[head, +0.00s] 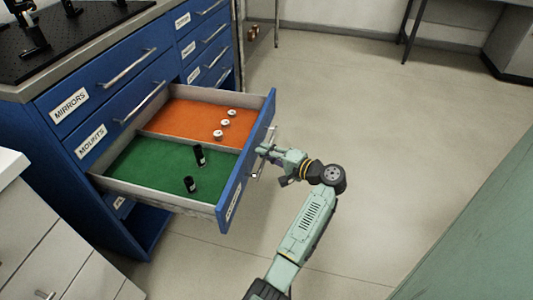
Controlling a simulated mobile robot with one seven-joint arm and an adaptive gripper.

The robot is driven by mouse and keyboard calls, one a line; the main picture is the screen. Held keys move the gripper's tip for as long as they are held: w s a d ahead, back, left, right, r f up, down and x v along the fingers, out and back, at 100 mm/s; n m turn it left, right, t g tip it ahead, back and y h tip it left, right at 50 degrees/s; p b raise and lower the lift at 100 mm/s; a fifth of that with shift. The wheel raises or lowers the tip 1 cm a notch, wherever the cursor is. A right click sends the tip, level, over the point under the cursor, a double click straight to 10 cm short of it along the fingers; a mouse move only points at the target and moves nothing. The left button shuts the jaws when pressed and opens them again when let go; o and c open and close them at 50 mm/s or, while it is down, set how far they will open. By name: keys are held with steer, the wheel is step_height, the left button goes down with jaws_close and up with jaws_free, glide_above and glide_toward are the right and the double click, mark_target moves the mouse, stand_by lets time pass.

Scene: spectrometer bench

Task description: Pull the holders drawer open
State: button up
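A blue drawer (262,138) stands pulled out from the cabinet, with a small white label (234,198) on its front that is too slanted to read, so I cannot confirm it is the holders drawer. Inside, a divider separates an orange-lined compartment (190,113) with several small white round parts from a green-lined compartment (150,165) with two black cylinders. A metal handle (256,172) is on the drawer's front. My gripper (262,151) is at this handle, outside the drawer front. Its fingers are small and overlap the handle, so their grip is unclear.
The drawers labelled MIRRORS (90,90) and MOUNTS (100,128) above are shut. A black optics board (70,45) lies on the bench top. White drawers (50,250) stand at lower left. Open floor (400,130) lies right of my arm, with a green surface at far right.

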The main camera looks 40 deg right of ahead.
steer(key=v, duration=1.2)
steer(key=shift+s, duration=0.1)
